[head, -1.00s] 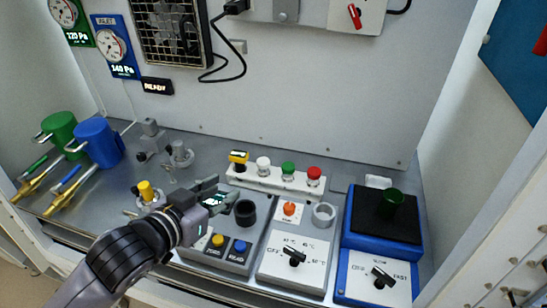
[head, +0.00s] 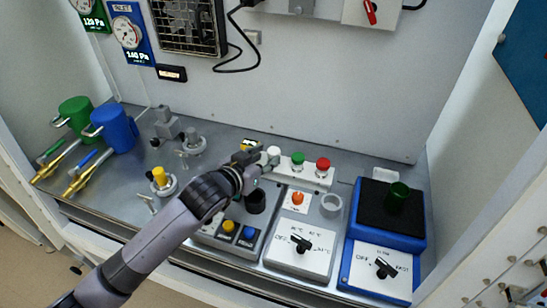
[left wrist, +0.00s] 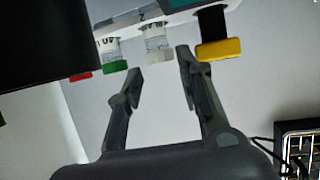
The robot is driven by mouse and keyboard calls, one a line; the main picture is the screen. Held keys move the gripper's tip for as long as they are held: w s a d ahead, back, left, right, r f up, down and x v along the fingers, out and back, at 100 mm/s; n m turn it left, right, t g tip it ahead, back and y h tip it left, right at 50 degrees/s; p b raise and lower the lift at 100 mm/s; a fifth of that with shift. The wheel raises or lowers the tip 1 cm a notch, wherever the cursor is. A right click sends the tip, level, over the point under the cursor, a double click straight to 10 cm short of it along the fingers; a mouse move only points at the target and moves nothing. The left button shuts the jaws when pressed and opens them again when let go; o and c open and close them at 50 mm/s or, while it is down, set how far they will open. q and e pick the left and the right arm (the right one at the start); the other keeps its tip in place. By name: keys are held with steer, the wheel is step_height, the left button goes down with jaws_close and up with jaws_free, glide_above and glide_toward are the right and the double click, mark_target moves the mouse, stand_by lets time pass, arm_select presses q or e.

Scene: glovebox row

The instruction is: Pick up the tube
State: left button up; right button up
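Several capped tubes stand in a white rack (head: 318,179) on the bench; which one is meant by "the tube" cannot be told. The white-capped tube (head: 274,154) is beside the green-capped one (head: 298,159) and the red-capped one (head: 322,165). The yellow-capped one (head: 246,145) is partly hidden by my gripper. My left gripper (head: 256,157) is at the rack's left end. In the left wrist view, tilted upside down, its open fingers (left wrist: 159,62) have the clear white-capped tube (left wrist: 158,45) in line with the gap between the tips. Nothing is held. My right gripper is not seen.
A black round holder (head: 255,201) and a button panel (head: 238,235) are close below my left gripper. A blue device (head: 385,237) with a dark green cup (head: 397,196) stands at the right. Green and blue canisters (head: 118,128) stand at the left.

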mark_target(272, 152)
arm_select(q)
steer(key=x, duration=0.3)
steer(key=shift+w+d+f, duration=0.1)
steer(key=shift+w, duration=0.1)
steer(key=shift+c, duration=0.6)
steer(key=c, duration=0.6)
